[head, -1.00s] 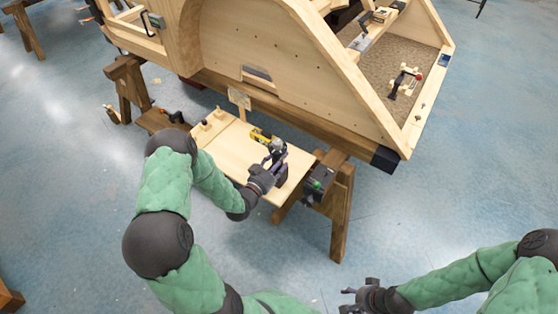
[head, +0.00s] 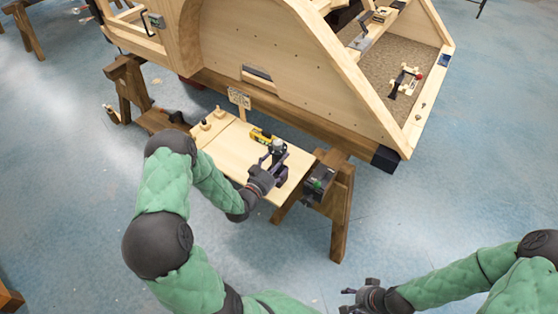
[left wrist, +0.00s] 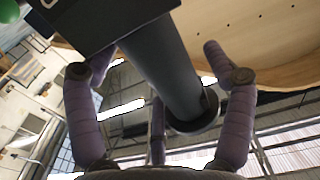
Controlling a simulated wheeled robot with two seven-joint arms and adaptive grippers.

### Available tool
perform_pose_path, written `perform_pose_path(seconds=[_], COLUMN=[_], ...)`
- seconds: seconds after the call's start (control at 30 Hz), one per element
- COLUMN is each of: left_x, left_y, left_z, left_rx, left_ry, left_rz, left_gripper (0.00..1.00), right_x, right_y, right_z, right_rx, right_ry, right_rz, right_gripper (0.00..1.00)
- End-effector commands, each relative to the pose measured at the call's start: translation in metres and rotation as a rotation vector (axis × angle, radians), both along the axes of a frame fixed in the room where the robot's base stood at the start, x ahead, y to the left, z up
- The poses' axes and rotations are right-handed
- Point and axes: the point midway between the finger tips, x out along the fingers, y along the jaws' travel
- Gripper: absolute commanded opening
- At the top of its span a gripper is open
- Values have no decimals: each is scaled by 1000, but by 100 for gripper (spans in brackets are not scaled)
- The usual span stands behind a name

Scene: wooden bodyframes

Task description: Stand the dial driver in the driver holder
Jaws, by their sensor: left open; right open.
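My left gripper (head: 275,163) is open over the wooden work board, at a small upright tool with a grey top (head: 278,146). In the left wrist view its fingers (left wrist: 160,95) stand on both sides of a dark grey cylinder (left wrist: 165,70) with a flared end, joined to a black block. This looks like the dial driver; contact with the fingers cannot be told. A yellow and black tool (head: 261,135) lies just beyond it. I cannot tell for certain which thing is the driver holder. My right gripper (head: 357,296) is open and empty, low in the head view, away from the board.
The work board (head: 228,152) carries small pegs (head: 205,125) at its left end and a small sign (head: 239,97) behind. A dark box (head: 319,182) with green is by the sawhorse (head: 342,205) at right. The wooden body frame (head: 270,50) rises close behind. Front floor is clear.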

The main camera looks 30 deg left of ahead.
Motion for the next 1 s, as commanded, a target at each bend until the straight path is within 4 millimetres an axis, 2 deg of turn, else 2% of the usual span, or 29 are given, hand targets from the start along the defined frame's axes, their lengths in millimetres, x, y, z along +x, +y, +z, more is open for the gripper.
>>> perform_pose_path(seconds=[0.17,0.53,0.7,1.0], left_x=[-20,-91,-109,-126], left_y=[3,9,10,11], left_z=[0,1,1,0], left_rx=[1,0,2,2], left_ry=[0,-2,-4,-3], left_rz=[4,5,3,3], left_gripper=[83,83,83,83], right_x=[0,0,0,0], right_y=[0,0,0,0], right_z=[0,0,0,0], right_rx=[0,0,0,0], right_ry=[0,0,0,0], right_rz=[0,0,0,0], right_gripper=[54,54,54,54])
